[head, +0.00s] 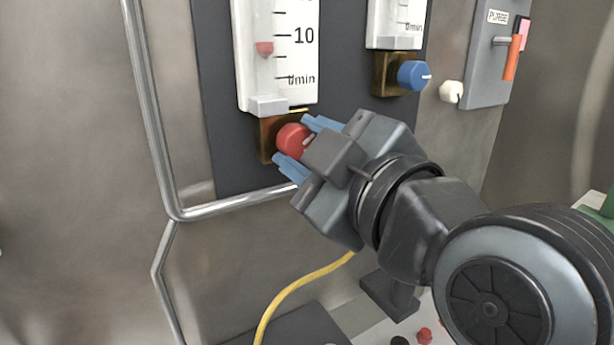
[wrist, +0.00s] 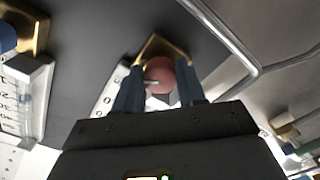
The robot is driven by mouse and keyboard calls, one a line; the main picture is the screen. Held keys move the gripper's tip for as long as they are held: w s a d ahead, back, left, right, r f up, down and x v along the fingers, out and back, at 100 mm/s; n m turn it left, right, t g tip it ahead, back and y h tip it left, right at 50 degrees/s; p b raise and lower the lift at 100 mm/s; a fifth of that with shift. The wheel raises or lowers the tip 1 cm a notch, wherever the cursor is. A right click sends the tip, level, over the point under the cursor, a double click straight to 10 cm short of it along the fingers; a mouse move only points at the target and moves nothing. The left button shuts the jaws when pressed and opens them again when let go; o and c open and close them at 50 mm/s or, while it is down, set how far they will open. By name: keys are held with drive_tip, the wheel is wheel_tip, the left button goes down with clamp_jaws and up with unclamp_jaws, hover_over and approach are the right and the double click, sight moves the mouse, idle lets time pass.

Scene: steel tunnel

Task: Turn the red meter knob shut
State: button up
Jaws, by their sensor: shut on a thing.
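The red knob (head: 291,140) sits on a brass block (head: 266,137) under the left flow meter (head: 278,50). A red float (head: 264,48) shows in that meter's tube, a little below the 10 mark. My gripper (head: 298,143) reaches in from the right with its blue fingers on either side of the knob, shut on it. In the wrist view the knob (wrist: 159,75) lies between the two fingers (wrist: 160,92), with a pale pointer line on its face. Part of the knob is hidden by the gripper in the head view.
A second meter (head: 398,22) with a blue knob (head: 413,75) is to the right. Beyond it are a white knob (head: 451,91) and a purge panel (head: 497,50) with an orange lever (head: 512,58). A steel pipe (head: 150,110) runs at left and below. A yellow hose (head: 290,287) hangs below.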

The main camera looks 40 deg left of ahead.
drive_tip(key=n+b, duration=0.4)
drive_tip(key=shift+f+n, duration=0.1)
drive_tip(key=shift+n, duration=0.3)
idle(0.4)
drive_tip(key=o, duration=1.1)
drive_tip(key=shift+c, duration=0.2)
drive_tip(key=v, duration=0.7)
drive_tip(key=shift+d, duration=0.4)
drive_tip(key=shift+s, duration=0.1)
